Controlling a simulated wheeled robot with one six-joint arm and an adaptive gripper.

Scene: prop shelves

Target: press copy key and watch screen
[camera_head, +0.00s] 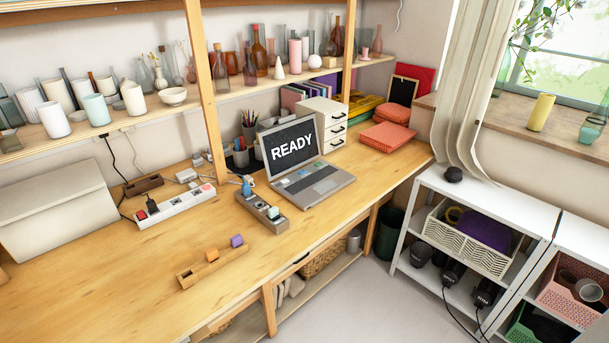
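An open grey laptop (318,186) stands on the wooden desk, its dark screen (291,146) showing the word READY in white. Small coloured patches lie on or near its keyboard, too small to read. A grey, narrow key box (257,207) lies just left of the laptop, with a blue piece at its far end and a pale teal block (273,212) near its front end. I cannot tell which key is the copy key. My gripper is not in view.
A wooden tray (190,277) with orange (211,255) and purple (236,240) blocks lies front-left of the laptop. A white power strip (175,207) lies behind it. A drawer box (322,124) and shelf post (205,90) stand behind. The desk's left front is clear.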

